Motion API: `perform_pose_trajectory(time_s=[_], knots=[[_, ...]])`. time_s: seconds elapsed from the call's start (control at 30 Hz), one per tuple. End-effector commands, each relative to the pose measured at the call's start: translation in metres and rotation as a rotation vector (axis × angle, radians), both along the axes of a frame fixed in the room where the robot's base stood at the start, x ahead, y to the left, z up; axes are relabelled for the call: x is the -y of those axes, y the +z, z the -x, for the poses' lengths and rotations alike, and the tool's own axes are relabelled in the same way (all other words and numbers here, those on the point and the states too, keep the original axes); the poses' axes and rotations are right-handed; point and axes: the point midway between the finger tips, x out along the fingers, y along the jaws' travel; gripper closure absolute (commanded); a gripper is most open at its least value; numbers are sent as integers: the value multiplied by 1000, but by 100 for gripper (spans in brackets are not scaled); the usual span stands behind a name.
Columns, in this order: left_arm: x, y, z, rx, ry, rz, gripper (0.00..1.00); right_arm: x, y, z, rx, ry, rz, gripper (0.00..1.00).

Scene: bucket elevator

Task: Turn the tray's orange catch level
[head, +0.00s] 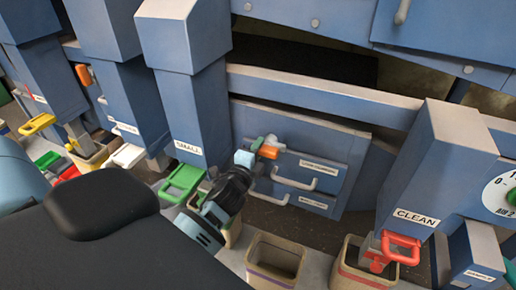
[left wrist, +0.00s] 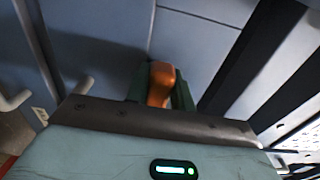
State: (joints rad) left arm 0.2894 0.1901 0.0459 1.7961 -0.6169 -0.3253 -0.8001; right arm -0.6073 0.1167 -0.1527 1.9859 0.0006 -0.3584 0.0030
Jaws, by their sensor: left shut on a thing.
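The orange catch (head: 268,152) is on the blue tray front in the middle of the head view, beside the upper label. In the left wrist view the orange catch (left wrist: 161,84) stands between two dark green fingers. My left gripper (head: 257,147) reaches in from the lower left and is shut on the catch. In the left wrist view the left gripper (left wrist: 160,92) covers the catch's lower part. The catch's exact angle is hard to tell. The tray (head: 318,177) has a grey handle below the catch. My right gripper is not in view.
The "SMALL" chute (head: 187,120) with a green handle (head: 182,181) stands close left of my arm. The "CLEAN" chute (head: 425,170) with a red handle (head: 402,247) stands right. Beige bins (head: 276,258) line the front.

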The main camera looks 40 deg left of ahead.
Motion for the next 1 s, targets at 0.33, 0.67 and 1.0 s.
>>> perform_pose_trajectory(time_s=[0.33, 0.67, 1.0], knots=[[0, 0, 0, 9, 0, 33, 99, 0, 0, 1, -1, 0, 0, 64], [0, 0, 0, 9, 0, 33, 65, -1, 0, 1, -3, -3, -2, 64], [0, 0, 0, 7, 0, 29, 55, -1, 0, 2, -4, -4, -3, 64]])
